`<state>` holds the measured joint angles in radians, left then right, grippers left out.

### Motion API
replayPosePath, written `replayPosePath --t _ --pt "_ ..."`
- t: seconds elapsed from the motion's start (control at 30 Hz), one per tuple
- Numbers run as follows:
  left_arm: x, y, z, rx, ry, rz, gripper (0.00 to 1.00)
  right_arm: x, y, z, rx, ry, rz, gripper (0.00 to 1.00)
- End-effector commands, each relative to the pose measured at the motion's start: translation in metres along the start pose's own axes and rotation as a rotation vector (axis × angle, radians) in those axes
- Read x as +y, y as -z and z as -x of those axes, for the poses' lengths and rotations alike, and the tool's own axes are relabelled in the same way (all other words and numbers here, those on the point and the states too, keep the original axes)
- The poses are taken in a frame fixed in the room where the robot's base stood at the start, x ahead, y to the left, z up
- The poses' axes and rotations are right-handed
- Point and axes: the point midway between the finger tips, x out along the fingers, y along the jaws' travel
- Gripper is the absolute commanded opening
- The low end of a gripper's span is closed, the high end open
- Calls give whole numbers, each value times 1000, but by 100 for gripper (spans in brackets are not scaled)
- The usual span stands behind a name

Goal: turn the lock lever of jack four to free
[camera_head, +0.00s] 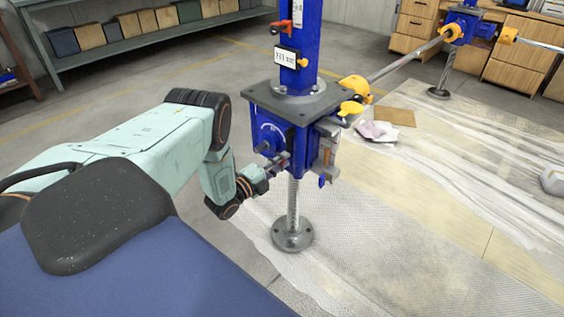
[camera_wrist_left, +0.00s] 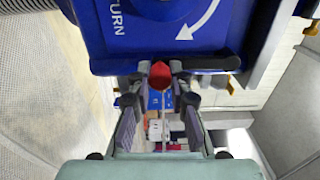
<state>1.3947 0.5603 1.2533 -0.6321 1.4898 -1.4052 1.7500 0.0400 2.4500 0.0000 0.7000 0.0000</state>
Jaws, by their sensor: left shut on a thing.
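The blue screw jack (camera_head: 298,133) stands upright on a threaded spindle with a round grey foot plate. My left gripper (camera_head: 277,164) is at the lower front of its housing, coming in from the left. In the left wrist view the blue housing (camera_wrist_left: 150,40) fills the top, with a white curved arrow and lettering ending in "TURN". There my left gripper (camera_wrist_left: 160,82) is shut on the lock lever, whose red end (camera_wrist_left: 160,73) shows between the fingertips. My right gripper is in neither view.
Yellow-ended parts (camera_head: 354,90) and a long bar (camera_head: 405,62) run from the jack to another blue jack (camera_head: 462,24) at the back right. A shelf with boxes (camera_head: 120,27) stands at the back left.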

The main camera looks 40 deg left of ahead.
Motion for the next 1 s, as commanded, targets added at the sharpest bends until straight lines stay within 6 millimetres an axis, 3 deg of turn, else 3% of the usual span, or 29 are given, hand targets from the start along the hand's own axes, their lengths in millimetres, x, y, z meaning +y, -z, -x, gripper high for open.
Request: replayPosePath --t 0.4,0.43,0.67,1.0 --pt "0 -2 0 -4 1 -9 0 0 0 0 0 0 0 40" --pt "0 -2 0 -4 1 -9 22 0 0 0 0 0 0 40" --pt "0 -2 0 -3 1 -7 41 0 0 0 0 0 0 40" --pt "0 -1 2 -2 0 -6 42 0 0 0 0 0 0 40"
